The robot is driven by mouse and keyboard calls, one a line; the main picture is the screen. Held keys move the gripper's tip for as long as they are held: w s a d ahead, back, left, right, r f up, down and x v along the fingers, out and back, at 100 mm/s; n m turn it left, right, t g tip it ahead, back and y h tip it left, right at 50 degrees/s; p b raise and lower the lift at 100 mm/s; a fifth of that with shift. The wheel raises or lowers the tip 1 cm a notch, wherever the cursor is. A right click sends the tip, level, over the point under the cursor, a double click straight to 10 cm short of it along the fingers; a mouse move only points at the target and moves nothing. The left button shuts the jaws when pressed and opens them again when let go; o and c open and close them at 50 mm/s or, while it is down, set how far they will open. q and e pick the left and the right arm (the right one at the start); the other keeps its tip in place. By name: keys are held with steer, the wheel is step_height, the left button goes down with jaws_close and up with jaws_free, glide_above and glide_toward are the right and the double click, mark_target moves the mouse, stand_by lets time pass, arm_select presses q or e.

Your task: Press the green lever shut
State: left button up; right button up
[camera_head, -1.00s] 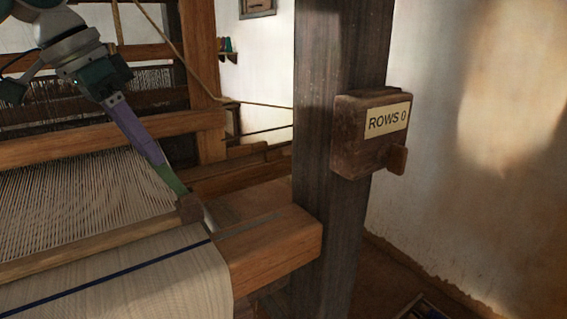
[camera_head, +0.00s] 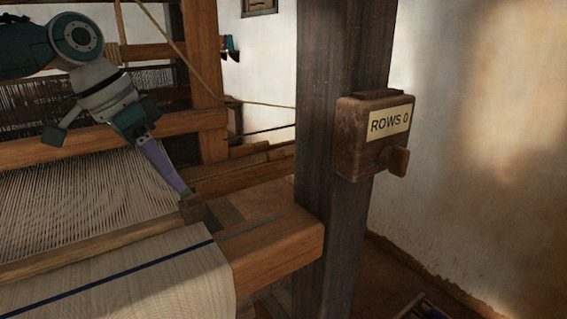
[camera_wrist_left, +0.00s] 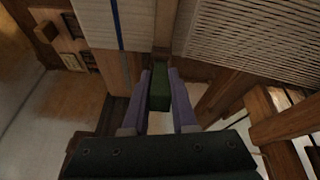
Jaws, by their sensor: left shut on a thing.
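The green lever (camera_wrist_left: 160,88) shows in the left wrist view as a dark green block between the two purple fingers of my left gripper (camera_wrist_left: 161,78). The fingers are shut on it. In the head view my left gripper (camera_head: 180,184) reaches down from the upper left to the small wooden block (camera_head: 192,209) at the end of the cloth bar. Only a small bit of green shows there at the fingertips; the fingers hide the rest of the lever. My right gripper is in neither view.
White warp threads (camera_head: 75,198) and woven cloth (camera_head: 130,276) with a dark blue stripe lie left of the lever. A wooden beam (camera_head: 280,252) runs to a dark post (camera_head: 340,130). The post bears a wooden box (camera_head: 360,146) marked "ROWS 0".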

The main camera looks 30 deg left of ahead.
arm_select(q)
jaws_close()
stand_by(0.9)
